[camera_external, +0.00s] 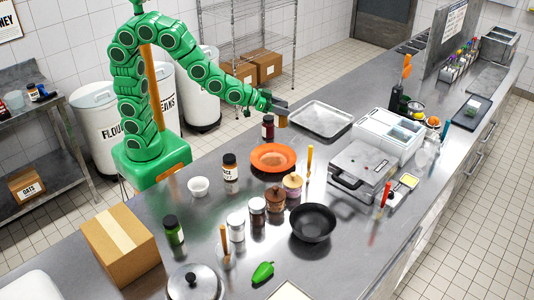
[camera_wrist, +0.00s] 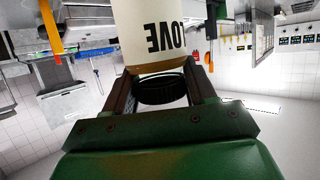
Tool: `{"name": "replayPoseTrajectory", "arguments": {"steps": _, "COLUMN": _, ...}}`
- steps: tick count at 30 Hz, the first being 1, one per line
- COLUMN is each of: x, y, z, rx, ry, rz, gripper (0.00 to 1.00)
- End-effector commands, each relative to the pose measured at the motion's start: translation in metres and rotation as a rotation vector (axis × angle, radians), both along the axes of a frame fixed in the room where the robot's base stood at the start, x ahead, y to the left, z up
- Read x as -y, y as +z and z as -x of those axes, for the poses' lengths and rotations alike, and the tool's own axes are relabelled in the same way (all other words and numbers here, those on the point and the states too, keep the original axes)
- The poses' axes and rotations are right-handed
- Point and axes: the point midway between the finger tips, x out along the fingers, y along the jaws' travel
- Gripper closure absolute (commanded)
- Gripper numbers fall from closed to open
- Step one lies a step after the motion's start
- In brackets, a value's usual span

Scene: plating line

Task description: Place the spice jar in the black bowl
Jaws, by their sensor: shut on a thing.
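My gripper (camera_external: 280,107) is shut on a spice jar. In the wrist view the jar (camera_wrist: 152,35) has a pale label with the letters "LOVE" upside down, and its black lid (camera_wrist: 162,88) is between the fingers (camera_wrist: 160,92). In the external view only a small tan part of the jar (camera_external: 282,121) shows under the gripper, above the far part of the counter. The black bowl (camera_external: 313,224) stands on the counter nearer the camera, well away from the gripper. It looks empty. The wrist view does not clearly show the bowl.
An orange plate (camera_external: 273,157) and a dark red jar (camera_external: 268,127) stand close to the gripper. Lidded canisters (camera_external: 275,198) stand just left of the bowl. A metal tray (camera_external: 320,119) and a grill press (camera_external: 362,169) are to the right.

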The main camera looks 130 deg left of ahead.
Motion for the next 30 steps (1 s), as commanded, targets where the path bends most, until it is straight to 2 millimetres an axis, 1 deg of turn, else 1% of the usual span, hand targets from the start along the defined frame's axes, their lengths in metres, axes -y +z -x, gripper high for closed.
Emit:
{"name": "replayPoseTrajectory", "arguments": {"steps": 5, "x": 0.002, "y": 0.001, "z": 0.001, "rx": 0.000, "ry": -0.001, "rz": 0.000, "gripper": 0.84}}
{"name": "replayPoseTrajectory", "arguments": {"steps": 8, "x": 0.006, "y": 0.002, "z": -0.003, "rx": 0.000, "ry": -0.009, "rz": 0.000, "gripper": 0.84}}
{"name": "replayPoseTrajectory", "arguments": {"steps": 11, "x": 0.015, "y": 0.003, "z": -0.015, "rx": -0.002, "ry": -0.028, "rz": -0.002, "gripper": 0.84}}
{"name": "replayPoseTrajectory", "arguments": {"steps": 14, "x": 0.030, "y": 0.005, "z": -0.034, "rx": -0.006, "ry": -0.058, "rz": -0.004, "gripper": 0.84}}
{"name": "replayPoseTrajectory", "arguments": {"steps": 23, "x": 0.093, "y": 0.015, "z": -0.097, "rx": -0.006, "ry": -0.166, "rz": -0.007, "gripper": 0.84}}
{"name": "replayPoseTrajectory", "arguments": {"steps": 26, "x": 0.118, "y": 0.018, "z": -0.116, "rx": -0.005, "ry": -0.203, "rz": -0.006, "gripper": 0.84}}
{"name": "replayPoseTrajectory", "arguments": {"steps": 30, "x": 0.155, "y": 0.022, "z": -0.142, "rx": -0.004, "ry": -0.258, "rz": -0.006, "gripper": 0.84}}
